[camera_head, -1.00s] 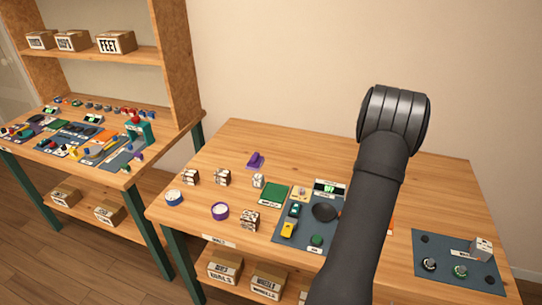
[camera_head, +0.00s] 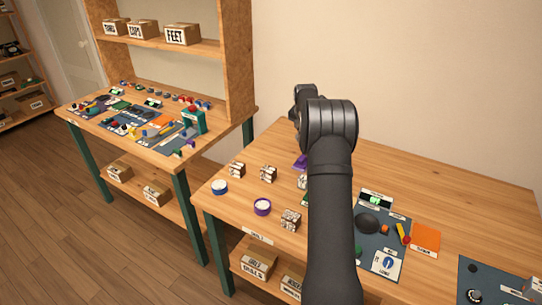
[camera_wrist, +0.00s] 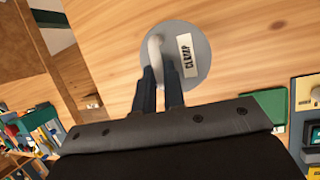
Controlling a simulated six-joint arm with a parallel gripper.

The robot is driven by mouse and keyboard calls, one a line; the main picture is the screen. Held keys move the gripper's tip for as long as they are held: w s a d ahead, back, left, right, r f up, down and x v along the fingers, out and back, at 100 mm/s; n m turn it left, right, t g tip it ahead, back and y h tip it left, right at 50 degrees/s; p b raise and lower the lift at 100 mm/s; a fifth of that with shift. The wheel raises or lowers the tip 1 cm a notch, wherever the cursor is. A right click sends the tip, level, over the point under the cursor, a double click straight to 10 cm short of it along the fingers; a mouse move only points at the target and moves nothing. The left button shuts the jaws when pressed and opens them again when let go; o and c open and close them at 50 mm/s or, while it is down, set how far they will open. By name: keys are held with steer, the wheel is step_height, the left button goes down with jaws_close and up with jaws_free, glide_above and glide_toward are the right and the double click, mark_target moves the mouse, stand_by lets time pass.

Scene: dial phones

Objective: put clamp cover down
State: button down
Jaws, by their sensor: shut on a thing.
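The clamp cover (camera_wrist: 203,70) is a round grey disc with a white label reading CLAMP and a pale, raised handle. It shows in the wrist view, just beyond my gripper (camera_wrist: 160,72). The two dark fingers are shut on its handle. Wooden table top shows around the disc, and I cannot tell how high above the wood it is. In the head view my arm hides the fingers and the cover.
In the wrist view a green pad (camera_wrist: 270,104) lies at the right. The back right of the table (camera_head: 440,185) is bare.

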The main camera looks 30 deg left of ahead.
steer(key=shift+n, duration=0.3)
steer(key=a+f, duration=0.2)
steer(key=a, duration=0.3)
steer(key=s+a+f, duration=0.1)
steer(key=a+f, duration=0.1)
steer(key=a, duration=0.3)
steer(key=s+a+f, duration=0.1)
steer(key=a+f, duration=0.2)
steer(key=a, duration=0.1)
steer(key=shift+s+a, duration=0.25)
steer(key=shift+a, duration=0.15)
steer(key=shift+f, duration=2.05)
steer(key=shift+f, duration=0.1)
steer(key=c, duration=1.8)
jaws_free()
steer(key=shift+c, duration=0.2)
steer(key=o, duration=0.3)
steer(key=shift+o, duration=0.2)
steer(key=v, duration=1.2)
steer(key=shift+d, duration=0.2)
